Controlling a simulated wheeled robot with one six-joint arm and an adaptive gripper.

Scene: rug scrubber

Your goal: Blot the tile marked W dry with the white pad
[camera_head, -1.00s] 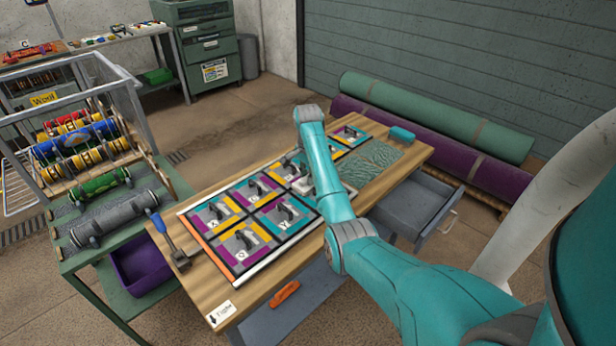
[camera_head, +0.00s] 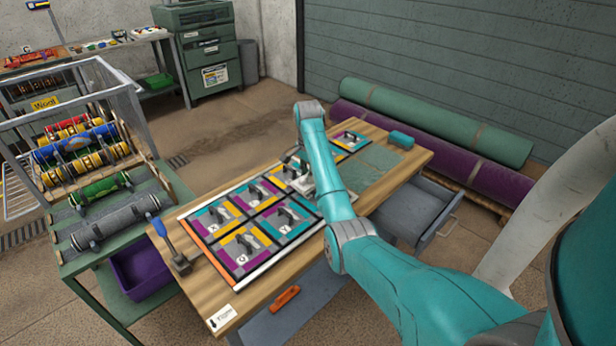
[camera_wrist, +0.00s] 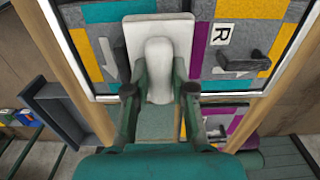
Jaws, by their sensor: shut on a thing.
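The white pad (camera_wrist: 181,32) lies flat-side down over the tile board in the wrist view, with a rounded pale grip in its middle. My gripper (camera_wrist: 158,90) is shut on that grip. In the head view my arm hides most of the pad, and a pale edge (camera_head: 303,186) shows beside it. The tile board (camera_head: 263,273) holds several multicoloured tiles with small dark handles. A tile marked R (camera_wrist: 221,34) is just right of the pad in the wrist view. I cannot read a W in either view. I cannot tell whether the pad touches a tile.
The board lies on a wooden bench (camera_head: 200,285). An open grey drawer (camera_head: 415,210) juts out.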

